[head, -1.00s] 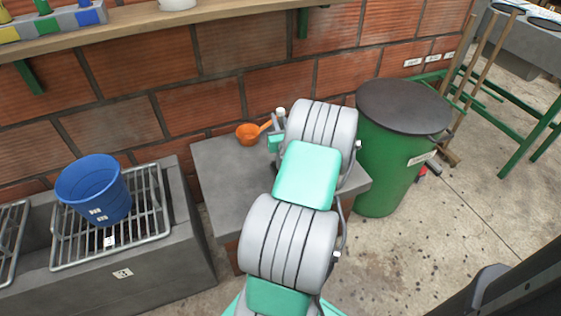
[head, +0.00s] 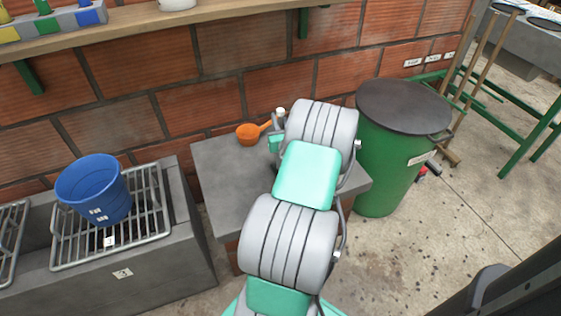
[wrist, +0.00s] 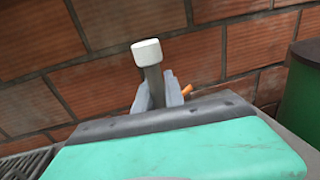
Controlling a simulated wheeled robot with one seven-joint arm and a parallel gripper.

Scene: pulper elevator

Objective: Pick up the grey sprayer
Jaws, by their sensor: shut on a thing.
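The grey sprayer (wrist: 153,80) stands upright with its white cap on top. It is between the two grey fingers of my gripper (wrist: 158,93), which are shut on it. In the head view only the upper part of the sprayer (head: 280,114) shows beside my arm, at the back of the grey counter. My arm hides its lower part, so I cannot tell whether its base touches the counter.
An orange ladle (head: 250,133) lies on the grey counter (head: 222,175), just left of the sprayer. The brick wall (head: 230,70) is close behind. A green bin (head: 385,175) with a dark lid stands right. A blue bucket (head: 95,190) sits on a rack at left.

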